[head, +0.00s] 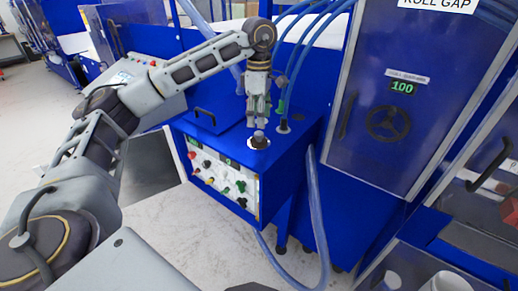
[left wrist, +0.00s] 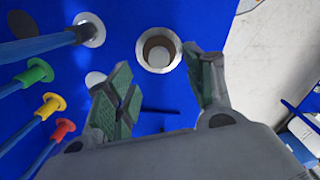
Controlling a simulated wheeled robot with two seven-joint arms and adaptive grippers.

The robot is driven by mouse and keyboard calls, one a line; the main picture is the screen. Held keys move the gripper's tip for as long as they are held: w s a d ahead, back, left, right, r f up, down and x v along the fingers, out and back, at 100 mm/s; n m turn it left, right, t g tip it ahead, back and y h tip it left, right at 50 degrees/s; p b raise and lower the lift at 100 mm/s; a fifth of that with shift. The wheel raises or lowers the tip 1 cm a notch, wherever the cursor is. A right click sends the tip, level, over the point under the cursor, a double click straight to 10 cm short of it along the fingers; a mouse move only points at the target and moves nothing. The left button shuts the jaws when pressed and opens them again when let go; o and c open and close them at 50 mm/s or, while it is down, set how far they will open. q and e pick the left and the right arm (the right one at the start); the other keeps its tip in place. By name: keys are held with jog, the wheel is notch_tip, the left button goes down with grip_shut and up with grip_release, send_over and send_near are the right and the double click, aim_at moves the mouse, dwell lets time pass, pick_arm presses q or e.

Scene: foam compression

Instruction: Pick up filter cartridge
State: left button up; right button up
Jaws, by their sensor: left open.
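My left gripper (head: 259,119) is open and points down over the top of a blue cabinet (head: 285,150). In the head view, a small dark round piece (head: 260,139) in a pale ring sits just below the fingertips; it may be the filter cartridge, but I cannot tell for sure. In the left wrist view, a round pale-rimmed opening with a brown inside (left wrist: 158,50) lies just beyond the gap between the green-padded fingers (left wrist: 160,85). The fingers are apart, with nothing between them. My right gripper is not in view.
Blue hoses (head: 290,65) rise from the cabinet top close by the gripper. Red, yellow and green connectors (left wrist: 47,105) show at left in the wrist view. A front panel with several knobs (head: 220,175) faces forward. A tall machine with a handwheel (head: 388,123) stands at right.

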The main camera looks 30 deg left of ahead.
aim_at(259, 133)
pick_arm(q)
notch_tip(259, 133, down, 2)
jog(key=shift+f, duration=0.1)
dwell(0.4)
jog(key=shift+a+f+p, duration=0.1)
jog(key=shift+f+p, duration=0.75)
jog(key=shift+f, duration=1.75)
grip_shut()
